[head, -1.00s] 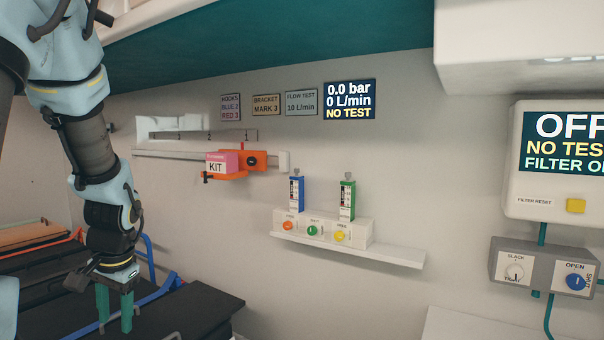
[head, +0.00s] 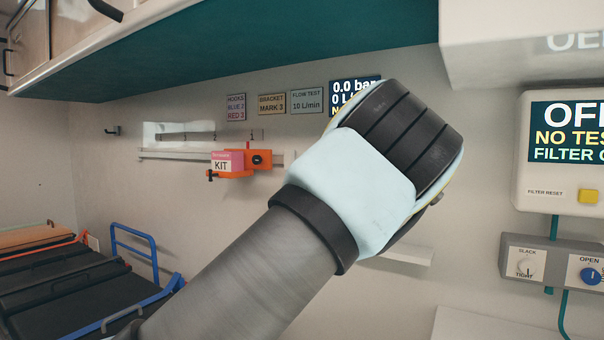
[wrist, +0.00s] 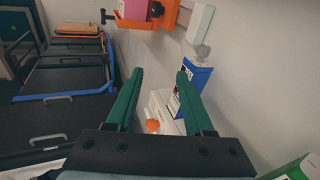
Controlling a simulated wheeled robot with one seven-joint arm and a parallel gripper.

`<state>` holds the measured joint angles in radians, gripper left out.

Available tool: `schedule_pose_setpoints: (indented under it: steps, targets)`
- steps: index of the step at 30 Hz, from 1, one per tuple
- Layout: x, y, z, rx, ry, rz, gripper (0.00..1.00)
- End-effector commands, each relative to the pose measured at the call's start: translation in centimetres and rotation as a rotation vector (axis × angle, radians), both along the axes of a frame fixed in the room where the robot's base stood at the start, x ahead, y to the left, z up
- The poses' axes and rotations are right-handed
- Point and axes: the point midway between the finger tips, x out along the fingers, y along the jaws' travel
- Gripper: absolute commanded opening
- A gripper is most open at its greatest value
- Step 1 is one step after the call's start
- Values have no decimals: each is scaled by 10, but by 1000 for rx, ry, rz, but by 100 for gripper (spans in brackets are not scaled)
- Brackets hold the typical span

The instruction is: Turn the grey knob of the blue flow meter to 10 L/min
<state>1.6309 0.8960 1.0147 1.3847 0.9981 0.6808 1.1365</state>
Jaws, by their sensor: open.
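The blue flow meter (wrist: 198,77) shows in the wrist view, right of centre, with its grey knob (wrist: 202,52) on its end. My gripper (wrist: 160,73) is open and empty. Its two green fingers are spread, and the right finger overlaps part of the blue flow meter's body in the picture. The knob lies beyond and right of the right fingertip, not between the fingers. Whether a finger touches the meter I cannot tell. In the head view my arm hides both flow meters and the gripper. The flow test sign (head: 307,101) reads 10 L/min.
The green flow meter (wrist: 292,170) is at the wrist view's lower right. An orange knob (wrist: 152,126) on the white block shows between the fingers. An orange bracket with the pink KIT box (head: 222,166) is on the wall rail. The display (head: 350,88) is partly covered, showing 0.0.

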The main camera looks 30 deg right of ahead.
Motion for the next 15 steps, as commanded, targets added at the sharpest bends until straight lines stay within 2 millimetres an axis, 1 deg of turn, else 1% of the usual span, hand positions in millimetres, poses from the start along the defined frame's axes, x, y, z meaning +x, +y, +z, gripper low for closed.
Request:
schedule_pose_setpoints:
  steps: [1, 3, 6, 8, 11, 15]
  targets:
    - [-15, -22, 9, 40, -40, -38, 53]
    - [-29, -40, 20, 81, -78, -70, 53]
    - [-37, -52, 28, 109, -105, -91, 53]
    - [-34, -53, 30, 114, -109, -93, 53]
    - [-22, -52, 31, 113, -108, -90, 53]
    - [3, -51, 32, 111, -107, -90, 53]
